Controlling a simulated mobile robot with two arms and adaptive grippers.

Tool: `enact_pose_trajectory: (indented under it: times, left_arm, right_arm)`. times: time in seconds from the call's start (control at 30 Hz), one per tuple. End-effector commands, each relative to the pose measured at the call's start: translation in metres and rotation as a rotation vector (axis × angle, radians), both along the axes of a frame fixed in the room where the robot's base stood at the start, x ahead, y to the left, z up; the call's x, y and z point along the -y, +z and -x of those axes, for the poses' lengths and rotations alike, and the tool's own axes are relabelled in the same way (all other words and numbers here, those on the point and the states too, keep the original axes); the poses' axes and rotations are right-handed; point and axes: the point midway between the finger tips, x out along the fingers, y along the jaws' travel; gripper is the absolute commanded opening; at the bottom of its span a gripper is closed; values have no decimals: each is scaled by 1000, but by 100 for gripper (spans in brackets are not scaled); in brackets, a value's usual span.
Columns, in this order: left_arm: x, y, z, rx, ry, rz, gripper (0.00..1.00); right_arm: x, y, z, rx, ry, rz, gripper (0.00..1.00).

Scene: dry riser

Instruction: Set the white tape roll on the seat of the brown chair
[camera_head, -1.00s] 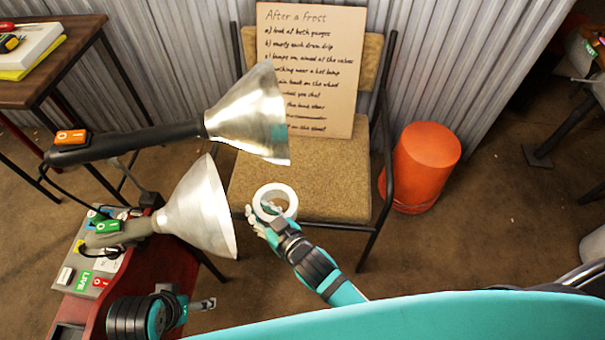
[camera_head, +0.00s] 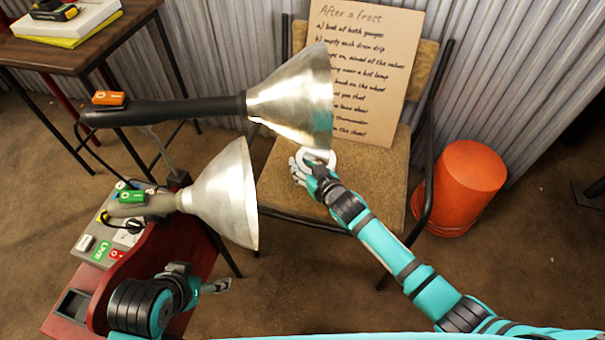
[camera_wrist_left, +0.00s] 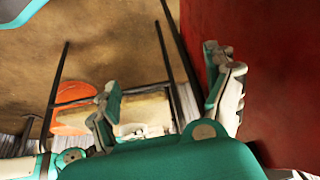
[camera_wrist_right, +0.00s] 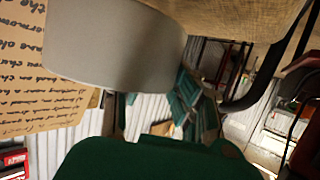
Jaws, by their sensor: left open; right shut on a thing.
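The white tape roll (camera_head: 331,158) is in my right gripper (camera_head: 312,168), which is shut on it.
A cardboard sign (camera_head: 365,65) leans on the chair's backrest. Two metal lamp cones (camera_head: 290,100) (camera_head: 228,195) stick out left of the seat. An orange bucket (camera_head: 462,190) stands right of the chair. The red cabinet (camera_head: 150,260) is at lower left. The seat's right half is clear.

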Motion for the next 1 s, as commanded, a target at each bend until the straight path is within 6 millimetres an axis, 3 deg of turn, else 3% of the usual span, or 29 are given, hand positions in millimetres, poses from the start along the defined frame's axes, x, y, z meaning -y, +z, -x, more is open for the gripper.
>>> enact_pose_trajectory:
  times: [0.4, 0.9, 0.93, 1.0]
  left_arm:
    - [22, 30, -66, 354, -28, 76, 86]
    - [25, 38, -74, 408, -31, 87, 86]
    - [25, 38, -75, 409, -31, 87, 86]
    - [25, 38, -74, 407, -31, 87, 86]
  right_arm:
    - [-1, -32, 0, 2, 1, 0, 0]
    - [-1, -35, 0, 1, 0, 0, 0]
    - [0, -36, 1, 0, 0, 1, 27]
    - [0, -36, 1, 0, 0, 1, 36]
